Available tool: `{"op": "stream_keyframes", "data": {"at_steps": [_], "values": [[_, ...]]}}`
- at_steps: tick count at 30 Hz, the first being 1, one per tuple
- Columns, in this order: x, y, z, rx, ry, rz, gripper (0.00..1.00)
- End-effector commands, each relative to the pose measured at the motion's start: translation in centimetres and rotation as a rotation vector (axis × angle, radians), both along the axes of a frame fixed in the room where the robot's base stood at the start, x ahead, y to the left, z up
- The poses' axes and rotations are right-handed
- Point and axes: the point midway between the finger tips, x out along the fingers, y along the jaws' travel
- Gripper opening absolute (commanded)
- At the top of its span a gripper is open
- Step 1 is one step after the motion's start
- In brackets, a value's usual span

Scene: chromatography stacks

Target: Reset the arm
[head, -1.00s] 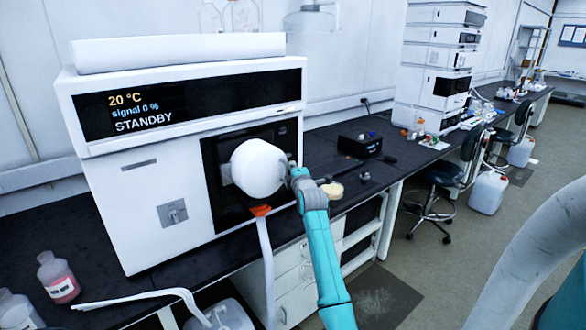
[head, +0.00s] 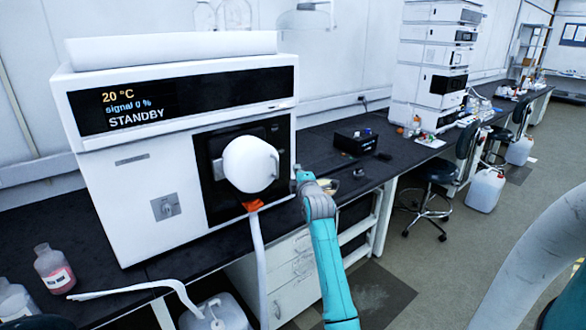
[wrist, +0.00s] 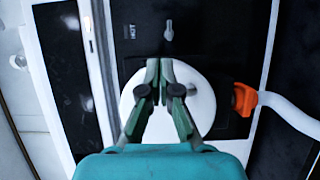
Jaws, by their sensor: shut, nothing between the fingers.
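My arm reaches up from the bottom of the head view, a teal link ending in a grey wrist beside the white instrument (head: 135,190). My gripper (wrist: 160,65) shows in the wrist view with its two dark green fingers brought together and nothing between them. Behind the fingers is a round white part (wrist: 203,105) on the instrument's black front panel (wrist: 205,35). The same white round part (head: 249,165) stands out from the panel in the head view. The instrument's display reads 20 °C, signal 0 %, STANDBY.
An orange fitting (wrist: 244,99) with a white hose sits beside the round part. Bottles, one with pink liquid (head: 54,270), stand at the bench's left front. A black box (head: 355,141) is farther along the dark bench. A stool (head: 432,200) stands right on open floor.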

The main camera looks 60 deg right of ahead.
Motion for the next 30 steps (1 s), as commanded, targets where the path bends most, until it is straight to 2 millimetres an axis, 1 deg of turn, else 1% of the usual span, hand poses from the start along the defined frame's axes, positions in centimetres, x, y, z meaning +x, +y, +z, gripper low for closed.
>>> {"op": "stream_keyframes", "data": {"at_steps": [1,6,10,15,23,26,29,30], "values": [[-0.8,0.3,0.0,0.000,-0.001,-0.001,0.00],[-3.4,1.1,-0.1,0.001,-0.001,-0.001,0.00],[-4.9,1.6,0.0,-0.001,0.001,-0.001,0.00],[-5.7,2.0,0.0,0.000,0.000,0.000,0.00],[-5.8,2.1,-0.1,0.002,-0.001,0.001,0.00],[-5.6,3.1,-1.3,0.021,-0.009,0.011,0.00],[-5.3,5.7,-3.7,0.067,-0.035,0.033,0.00],[-5.2,7.1,-5.0,0.091,-0.050,0.045,0.00]]}}
